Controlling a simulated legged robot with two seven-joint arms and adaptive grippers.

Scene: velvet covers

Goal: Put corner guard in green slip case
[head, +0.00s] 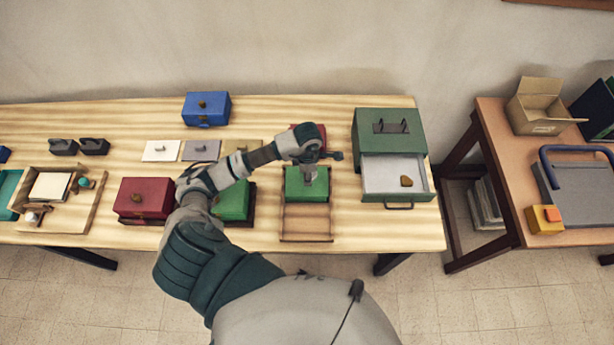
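A green block-like item (293,187), possibly the green slip case, sits at the back of a shallow wooden tray (306,223). Another green box (233,203) stands left of it, partly hidden by my arm. My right gripper is out of view.
Red (143,199) and blue (206,108) boxes stand on the table. A wooden tray (60,217) with small items is at the left. A red item (307,133) is partly hidden behind my wrist. A side table (490,125) holds an open carton (540,107).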

